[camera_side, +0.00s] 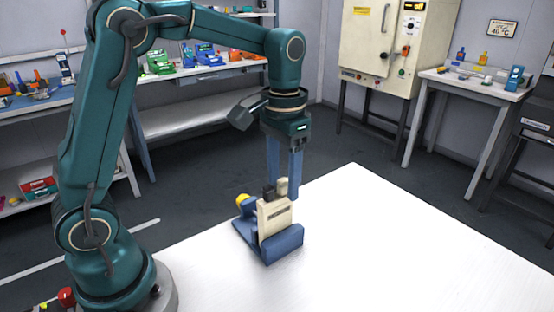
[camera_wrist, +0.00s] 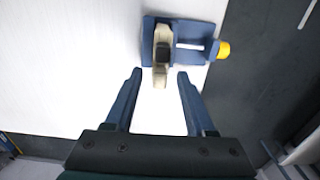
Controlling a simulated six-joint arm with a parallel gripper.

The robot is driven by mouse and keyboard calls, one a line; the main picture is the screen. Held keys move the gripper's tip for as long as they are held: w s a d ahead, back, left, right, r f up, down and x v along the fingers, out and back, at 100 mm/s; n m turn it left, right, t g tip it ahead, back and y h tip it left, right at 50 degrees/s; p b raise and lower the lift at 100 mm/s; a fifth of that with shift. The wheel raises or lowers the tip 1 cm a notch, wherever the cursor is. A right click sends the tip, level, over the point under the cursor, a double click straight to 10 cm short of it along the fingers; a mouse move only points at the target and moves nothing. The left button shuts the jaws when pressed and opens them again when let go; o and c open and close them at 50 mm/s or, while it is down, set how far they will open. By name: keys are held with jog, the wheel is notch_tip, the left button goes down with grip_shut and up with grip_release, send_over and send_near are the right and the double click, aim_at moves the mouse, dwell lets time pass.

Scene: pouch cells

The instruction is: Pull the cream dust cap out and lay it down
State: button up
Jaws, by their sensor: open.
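A cream pouch cell (camera_side: 275,220) stands upright in a blue holder (camera_side: 286,243) on the white table. Two short caps rise from its top edge: a dark one (camera_side: 268,191) and the cream dust cap (camera_side: 281,187). In the wrist view the cream dust cap (camera_wrist: 160,78) is at the near end of the cell, close to the dark cap (camera_wrist: 163,51). My gripper (camera_side: 283,190) points down with its blue fingers apart. In the wrist view my gripper (camera_wrist: 159,74) has its fingertips either side of the cream cap, with gaps on both sides.
A yellow knob (camera_side: 242,199) sticks out from the holder's left side; it is at right in the wrist view (camera_wrist: 223,50). The white table (camera_side: 380,240) is bare to the right and front of the holder. Its far edge runs close behind my gripper.

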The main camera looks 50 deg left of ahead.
aim_at(283, 179)
grip_shut()
dwell(1.4)
jog(key=shift+r, duration=0.15)
jog(key=shift+r, duration=2.85)
jog(key=shift+r, duration=0.1)
jog(key=shift+r, duration=1.9)
